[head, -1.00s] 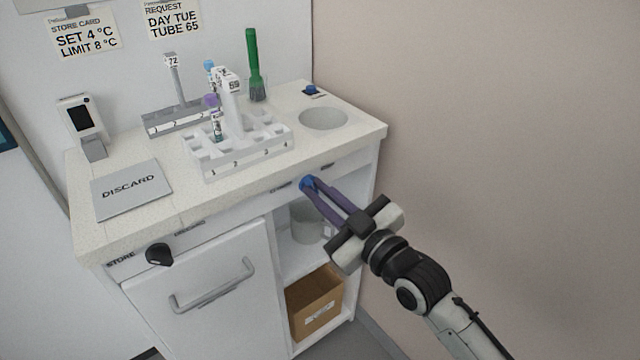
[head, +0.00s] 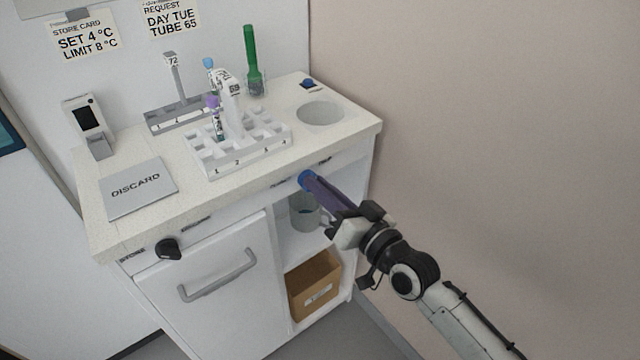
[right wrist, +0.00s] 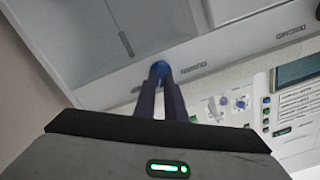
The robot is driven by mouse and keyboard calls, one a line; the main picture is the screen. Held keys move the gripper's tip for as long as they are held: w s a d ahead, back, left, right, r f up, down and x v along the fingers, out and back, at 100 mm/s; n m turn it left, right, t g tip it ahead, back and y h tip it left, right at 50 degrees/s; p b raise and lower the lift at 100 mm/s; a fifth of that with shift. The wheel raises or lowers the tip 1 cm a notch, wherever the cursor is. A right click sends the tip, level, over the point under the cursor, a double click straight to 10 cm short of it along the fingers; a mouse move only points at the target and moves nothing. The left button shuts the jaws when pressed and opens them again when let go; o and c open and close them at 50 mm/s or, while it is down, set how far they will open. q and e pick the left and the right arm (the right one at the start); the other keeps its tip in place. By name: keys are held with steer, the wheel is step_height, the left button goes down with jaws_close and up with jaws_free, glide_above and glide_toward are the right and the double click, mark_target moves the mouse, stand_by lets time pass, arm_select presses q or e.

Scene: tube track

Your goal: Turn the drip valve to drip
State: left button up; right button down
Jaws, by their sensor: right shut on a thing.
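The drip valve shows as a round blue knob (head: 306,179) on the front edge of the counter, above the open shelf. My right gripper (head: 311,184) is shut on this knob, its purple fingers reaching up from the lower right. In the right wrist view the blue knob (right wrist: 160,70) sits between the two fingertips (right wrist: 160,82). Small labels stand on the panel on both sides of the knob; I cannot read them surely. The fingers hide part of the knob, so its exact setting cannot be told. My left gripper is not in view.
A white tube rack (head: 240,145) stands on the counter above the knob, near a round basin (head: 320,113). A grey mug (head: 304,212) and a cardboard box (head: 315,285) are on the shelves below. A black knob (head: 168,249) and a door handle (head: 218,276) are at the left.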

steer(key=shift+f+m, duration=0.1)
steer(key=shift+m, duration=0.7)
steer(key=c, duration=1.8)
jaws_free()
steer(key=shift+d, duration=0.1)
steer(key=v, duration=1)
steer(key=shift+s, duration=0.15)
